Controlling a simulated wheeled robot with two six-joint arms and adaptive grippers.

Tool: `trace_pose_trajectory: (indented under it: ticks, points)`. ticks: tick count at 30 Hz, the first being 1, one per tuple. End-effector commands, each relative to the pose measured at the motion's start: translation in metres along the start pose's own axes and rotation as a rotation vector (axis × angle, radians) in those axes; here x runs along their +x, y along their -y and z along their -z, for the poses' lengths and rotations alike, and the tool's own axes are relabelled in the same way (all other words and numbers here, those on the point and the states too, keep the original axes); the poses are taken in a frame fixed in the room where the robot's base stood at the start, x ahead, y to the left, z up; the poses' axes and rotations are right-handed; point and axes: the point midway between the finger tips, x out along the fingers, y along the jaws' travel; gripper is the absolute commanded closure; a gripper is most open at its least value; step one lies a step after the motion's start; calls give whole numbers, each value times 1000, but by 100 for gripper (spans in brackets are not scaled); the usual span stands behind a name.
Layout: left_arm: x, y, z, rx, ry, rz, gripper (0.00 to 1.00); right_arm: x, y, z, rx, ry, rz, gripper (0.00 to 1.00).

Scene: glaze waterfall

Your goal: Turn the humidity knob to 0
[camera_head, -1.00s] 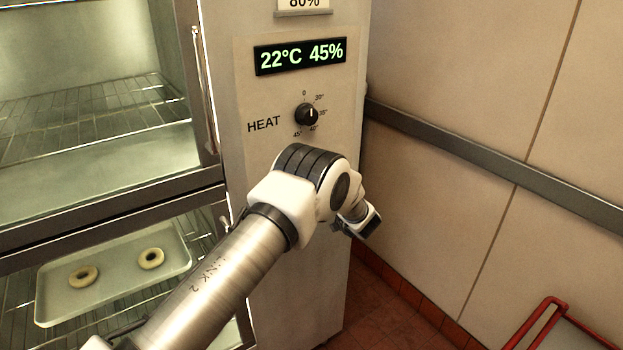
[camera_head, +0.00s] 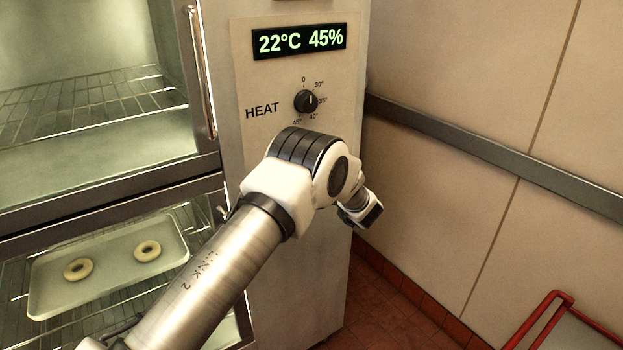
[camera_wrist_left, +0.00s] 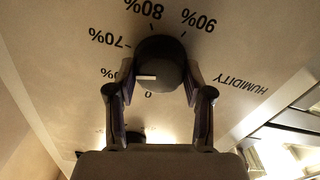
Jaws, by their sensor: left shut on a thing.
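The humidity knob (camera_wrist_left: 160,58) is a round dark knob with a white pointer line, seen upside down in the left wrist view. Its pointer faces left in that picture, roughly toward the 60% label, while the 0 label (camera_wrist_left: 148,95) is just below the knob. My left gripper (camera_wrist_left: 159,80) is shut on the knob, one finger on each side. In the head view my left arm crosses the panel, and its gripper and the humidity knob are hidden. The display (camera_head: 300,41) reads 22°C 45%. My right gripper is not in view.
The HEAT knob (camera_head: 306,102) sits on the cabinet panel below the display. A vertical door handle (camera_head: 201,75) stands left of the panel. A tray (camera_head: 45,300) with two rings of dough rests on a lower rack. A red-framed item (camera_head: 530,325) is at lower right.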

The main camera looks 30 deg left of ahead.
Motion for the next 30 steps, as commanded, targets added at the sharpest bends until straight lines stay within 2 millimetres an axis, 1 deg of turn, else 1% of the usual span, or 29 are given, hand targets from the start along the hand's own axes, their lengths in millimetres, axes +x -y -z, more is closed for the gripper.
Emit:
trace_pose_trajectory:
  ticks: [1,17,30]
  points:
    - [1,1,-4,-44,-4,-1,83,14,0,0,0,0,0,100]
    - [1,4,-6,-548,-4,-3,83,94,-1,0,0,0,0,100]
    - [1,5,-7,-962,-4,-4,83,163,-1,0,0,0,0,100]
